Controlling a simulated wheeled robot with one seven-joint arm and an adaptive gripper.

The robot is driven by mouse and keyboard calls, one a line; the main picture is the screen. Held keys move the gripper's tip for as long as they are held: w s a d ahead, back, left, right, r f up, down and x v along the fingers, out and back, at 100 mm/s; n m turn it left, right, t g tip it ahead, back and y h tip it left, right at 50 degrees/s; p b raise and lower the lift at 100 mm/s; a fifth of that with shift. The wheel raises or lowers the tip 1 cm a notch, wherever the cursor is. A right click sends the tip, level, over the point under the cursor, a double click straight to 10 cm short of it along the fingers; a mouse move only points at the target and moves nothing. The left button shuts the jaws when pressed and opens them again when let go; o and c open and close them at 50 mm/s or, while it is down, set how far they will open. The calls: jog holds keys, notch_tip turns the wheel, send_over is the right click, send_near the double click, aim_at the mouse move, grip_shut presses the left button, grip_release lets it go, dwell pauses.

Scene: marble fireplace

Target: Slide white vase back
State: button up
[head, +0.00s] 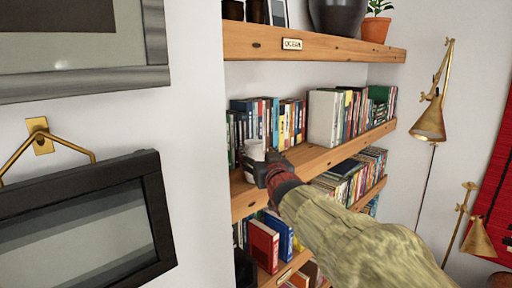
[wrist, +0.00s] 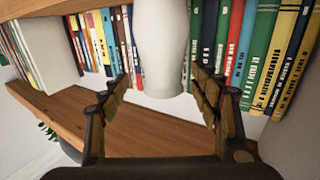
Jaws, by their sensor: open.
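The white vase (wrist: 161,45) stands on a wooden shelf (wrist: 150,134), in front of a row of books. In the wrist view it is at the top middle, between and beyond the tips of my gripper (wrist: 163,84). The fingers are spread, one on each side of its line, and I cannot tell if either touches it. In the head view the vase (head: 253,150) shows only in part behind my gripper (head: 256,166), near the left end of the middle shelf. Its lower part is hidden there.
Books (head: 267,121) stand close behind the vase, and more books (head: 338,115) stand to the right. A shelf above (head: 330,47) holds a potted plant (head: 375,27). A wall (head: 195,150) borders the shelf on the left. Bare shelf surface (head: 312,157) lies to the right of the gripper.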

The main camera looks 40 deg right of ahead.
aim_at(237, 142)
jog(key=x, duration=0.7)
jog(key=shift+w+d+f+p, duration=0.1)
jog(key=shift+w+p, duration=0.15)
jog(key=shift+p, duration=0.15)
jog(key=c, duration=0.3)
jog(key=c, duration=1.3)
jog(key=shift+c, duration=0.2)
jog(key=shift+w+a+f+b, duration=0.1)
jog(key=shift+w+a+b, duration=0.1)
jog(key=shift+w+b, duration=0.7)
jog(key=shift+w+a+f+b, duration=0.1)
jog(key=shift+w+a+b, duration=0.1)
jog(key=shift+w+b, duration=0.65)
jog(key=shift+w+a+f+b, duration=0.15)
jog(key=shift+w+a+b, duration=0.05)
jog(key=shift+w+b, duration=0.65)
grip_shut()
jog(key=shift+w+a+b, duration=0.25)
jog(key=shift+w+b, duration=0.6)
jog(key=shift+b, duration=0.05)
jog(key=o, duration=1.5)
grip_release()
jog(key=shift+w+d, duration=0.1)
jog(key=shift+w, duration=0.05)
jog(key=shift+o, duration=0.2)
jog(key=shift+r, duration=0.15)
